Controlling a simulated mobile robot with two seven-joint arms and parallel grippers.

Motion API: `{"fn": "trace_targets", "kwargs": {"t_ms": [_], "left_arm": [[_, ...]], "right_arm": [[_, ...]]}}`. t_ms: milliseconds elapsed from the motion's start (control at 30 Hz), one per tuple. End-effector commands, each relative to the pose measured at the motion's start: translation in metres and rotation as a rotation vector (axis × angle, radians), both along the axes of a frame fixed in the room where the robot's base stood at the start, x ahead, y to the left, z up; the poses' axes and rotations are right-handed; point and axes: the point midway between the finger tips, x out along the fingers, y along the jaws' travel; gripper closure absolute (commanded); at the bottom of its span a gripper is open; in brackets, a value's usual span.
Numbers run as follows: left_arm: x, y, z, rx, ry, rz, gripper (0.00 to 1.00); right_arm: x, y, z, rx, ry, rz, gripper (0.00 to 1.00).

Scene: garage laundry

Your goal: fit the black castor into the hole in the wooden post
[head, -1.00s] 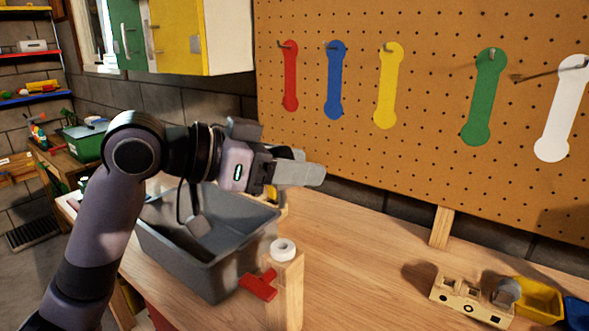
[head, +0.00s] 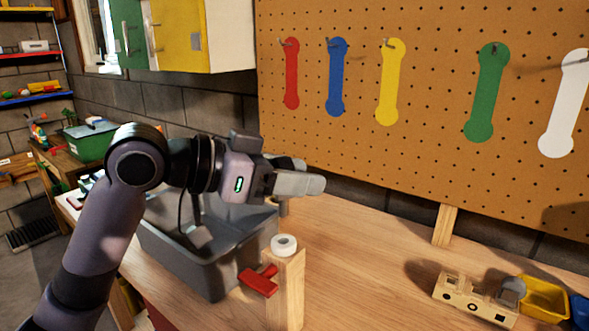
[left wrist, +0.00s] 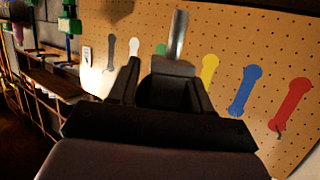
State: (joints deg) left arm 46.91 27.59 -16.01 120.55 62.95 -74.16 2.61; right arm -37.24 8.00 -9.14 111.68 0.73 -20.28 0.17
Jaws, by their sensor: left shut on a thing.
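The wooden post (head: 286,290) stands upright at the bench's near edge, with a white ring (head: 284,244) on its top. My left gripper (head: 308,183) is above the post and behind it in the head view, clear of it, with its fingers pointing right. In the left wrist view, my left gripper (left wrist: 168,84) is shut on a dark thing, which looks like the black castor (left wrist: 173,69). A shiny metal stem (left wrist: 178,36) sticks out from it beyond the fingers. The fingers hide most of the castor in the head view. My right gripper is not in view.
A grey bin (head: 188,262) stands left of the post, below my left arm. A red clamp (head: 258,282) sits beside the post. A wooden block with holes (head: 470,298) and a yellow bin (head: 545,298) are at right. The pegboard (head: 430,150) rises behind; the middle bench is clear.

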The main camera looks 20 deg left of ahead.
Motion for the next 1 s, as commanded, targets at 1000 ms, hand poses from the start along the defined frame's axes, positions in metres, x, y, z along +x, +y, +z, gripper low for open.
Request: {"fn": "trace_targets", "kwargs": {"t_ms": [1000], "left_arm": [[0.000,0.000,-0.057,0.000,-0.001,0.000,0.84]], "right_arm": [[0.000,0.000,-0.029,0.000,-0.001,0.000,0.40]]}}
